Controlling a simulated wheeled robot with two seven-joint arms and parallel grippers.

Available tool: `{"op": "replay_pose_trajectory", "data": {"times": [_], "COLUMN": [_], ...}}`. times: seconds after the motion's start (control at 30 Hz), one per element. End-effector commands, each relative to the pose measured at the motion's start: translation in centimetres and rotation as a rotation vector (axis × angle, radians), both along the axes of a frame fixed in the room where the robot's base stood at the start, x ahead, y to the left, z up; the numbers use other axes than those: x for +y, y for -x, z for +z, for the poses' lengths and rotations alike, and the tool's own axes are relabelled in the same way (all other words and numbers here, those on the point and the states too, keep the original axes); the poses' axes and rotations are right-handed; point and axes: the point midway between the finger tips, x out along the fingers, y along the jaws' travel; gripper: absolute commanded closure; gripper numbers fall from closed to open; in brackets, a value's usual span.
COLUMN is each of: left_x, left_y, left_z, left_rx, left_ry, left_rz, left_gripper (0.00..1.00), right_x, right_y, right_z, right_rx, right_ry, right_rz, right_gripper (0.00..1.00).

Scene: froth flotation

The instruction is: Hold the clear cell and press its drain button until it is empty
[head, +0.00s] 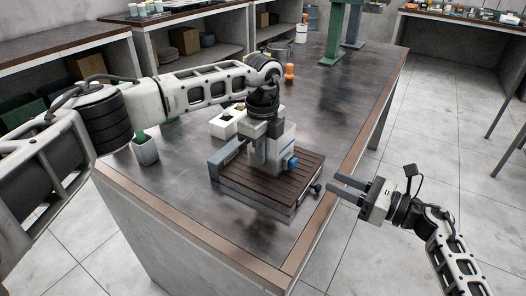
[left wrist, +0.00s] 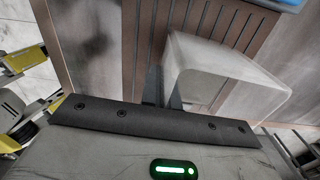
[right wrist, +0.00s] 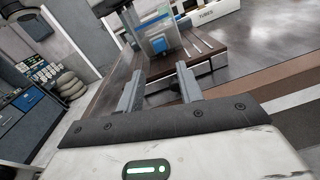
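The clear cell (head: 285,143) is a pale, see-through box standing upright on a dark slatted deck (head: 230,190). Its blue drain button (head: 290,163) is on the side facing my right gripper and shows in the right wrist view (right wrist: 158,45). My left gripper (head: 262,160) points down at the cell. In the left wrist view its fingers are close together at the left wall of the cell (left wrist: 225,70) and look closed on that wall; the tips are partly hidden. My right gripper (head: 345,189) is open and empty, apart from the button, beyond the table's right edge.
An orange-topped bottle (head: 289,73) and a green stand (head: 335,40) are farther back. The table's right half is mostly clear; a dark knob (head: 316,187) is at the deck's corner.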

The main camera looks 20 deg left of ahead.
Motion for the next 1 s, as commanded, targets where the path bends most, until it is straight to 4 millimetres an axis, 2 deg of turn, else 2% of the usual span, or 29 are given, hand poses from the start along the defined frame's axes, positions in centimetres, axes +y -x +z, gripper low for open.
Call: {"op": "replay_pose_trajectory", "data": {"times": [0.13, 0.27, 1.0], "left_x": [-0.03, -0.03, -0.03], "left_y": [-0.04, -0.05, -0.06], "left_z": [0.11, 0.12, 0.14], "left_rx": [-0.002, -0.003, -0.003], "left_ry": [0.002, 0.002, 0.002], "left_rz": [0.0, 0.0, 0.0], "left_gripper": [1.0, 1.0, 1.0], "right_x": [0.0, 0.0, 0.0], "right_y": [0.0, 0.0, 0.0], "right_z": [0.01, 0.01, 0.01], "right_rx": [0.0, 0.0, 0.0], "right_ry": [0.0, 0.0, 0.0], "right_rz": [0.0, 0.0, 0.0], "right_gripper": [0.64, 1.0, 1.0]}}
